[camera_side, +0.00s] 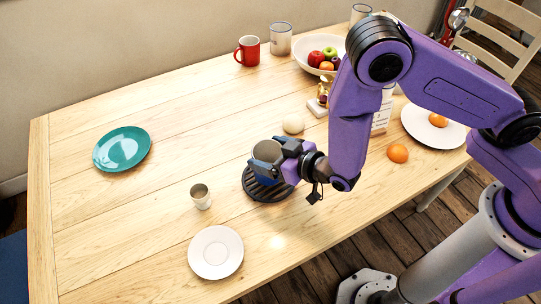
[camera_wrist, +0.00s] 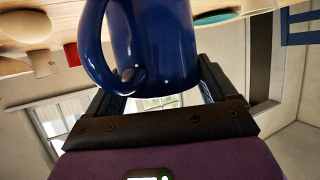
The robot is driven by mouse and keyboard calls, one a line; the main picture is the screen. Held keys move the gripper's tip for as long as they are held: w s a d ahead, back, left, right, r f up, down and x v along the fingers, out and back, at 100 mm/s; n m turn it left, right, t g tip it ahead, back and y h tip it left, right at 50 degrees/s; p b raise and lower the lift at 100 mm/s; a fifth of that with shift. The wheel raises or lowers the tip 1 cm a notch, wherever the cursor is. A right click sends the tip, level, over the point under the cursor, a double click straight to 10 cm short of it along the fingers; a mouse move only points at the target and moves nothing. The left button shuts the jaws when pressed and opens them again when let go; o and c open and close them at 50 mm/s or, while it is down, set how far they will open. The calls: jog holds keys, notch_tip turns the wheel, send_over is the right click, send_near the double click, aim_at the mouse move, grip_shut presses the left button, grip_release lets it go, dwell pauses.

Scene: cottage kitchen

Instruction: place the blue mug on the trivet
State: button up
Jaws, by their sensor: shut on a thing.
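The blue mug (camera_wrist: 152,45) fills the middle of the wrist view, with its handle on the left. My gripper (camera_wrist: 160,95) is shut on the mug's body. In the side view my gripper (camera_side: 278,158) holds the mug (camera_side: 266,151) over the trivet, and its grey inside shows at the top. The trivet (camera_side: 264,190) is a dark, round, slatted disc on the table. The mug and gripper hide its far part. I cannot tell whether the mug touches the trivet or hangs just above it.
On the wooden table (camera_side: 150,215), a small metal cup (camera_side: 200,196) and a white saucer (camera_side: 215,252) stand left of the trivet. An egg (camera_side: 293,123) lies behind it and an orange (camera_side: 397,153) to the right. A teal plate (camera_side: 121,149) is far left; a red mug (camera_side: 247,50) is behind.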

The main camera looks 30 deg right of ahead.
jog(key=shift+f, duration=0.65)
jog(key=shift+f, duration=0.15)
jog(key=o, duration=1.5)
jog(key=v, duration=1.2)
jog(key=shift+d, duration=0.1)
